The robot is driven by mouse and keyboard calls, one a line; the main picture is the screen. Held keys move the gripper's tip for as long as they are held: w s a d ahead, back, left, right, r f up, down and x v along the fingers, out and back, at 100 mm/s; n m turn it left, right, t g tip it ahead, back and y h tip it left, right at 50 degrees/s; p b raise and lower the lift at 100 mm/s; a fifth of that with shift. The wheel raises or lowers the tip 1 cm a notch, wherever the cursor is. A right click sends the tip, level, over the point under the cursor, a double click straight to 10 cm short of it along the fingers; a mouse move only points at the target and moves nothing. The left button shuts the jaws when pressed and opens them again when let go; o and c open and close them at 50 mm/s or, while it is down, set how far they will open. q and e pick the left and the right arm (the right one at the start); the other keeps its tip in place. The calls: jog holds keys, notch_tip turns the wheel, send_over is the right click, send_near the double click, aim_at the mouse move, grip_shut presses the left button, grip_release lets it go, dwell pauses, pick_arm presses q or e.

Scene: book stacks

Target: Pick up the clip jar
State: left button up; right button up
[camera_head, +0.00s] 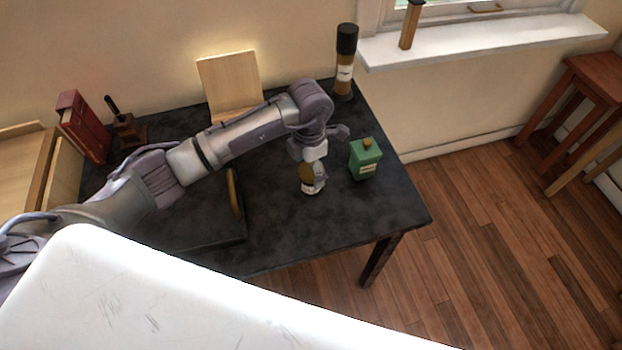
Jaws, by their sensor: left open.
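A small amber jar with a pale label (308,186), which looks like the clip jar, stands on the dark table (350,215) near its right part. My left arm reaches in from the left over the table. My left gripper (314,160) points down at the jar, right over its top, and is open. The gripper and wrist hide the upper part of the jar. I cannot tell whether the fingers touch it. My right gripper is not in view.
A green bottle with a tan stopper (365,160) stands close to the right of the jar. A tall dark-capped bottle (345,65) stands at the back corner. A wooden stand (228,80), red books (84,127) and a round-edged wooden item (235,190) are also on the table.

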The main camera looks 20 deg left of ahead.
pick_arm(q)
jog(key=f, duration=0.3)
jog(key=shift+d+f, duration=0.2)
jog(key=shift+f, duration=0.3)
jog(key=c, duration=1.2)
jog(key=shift+c, duration=0.6)
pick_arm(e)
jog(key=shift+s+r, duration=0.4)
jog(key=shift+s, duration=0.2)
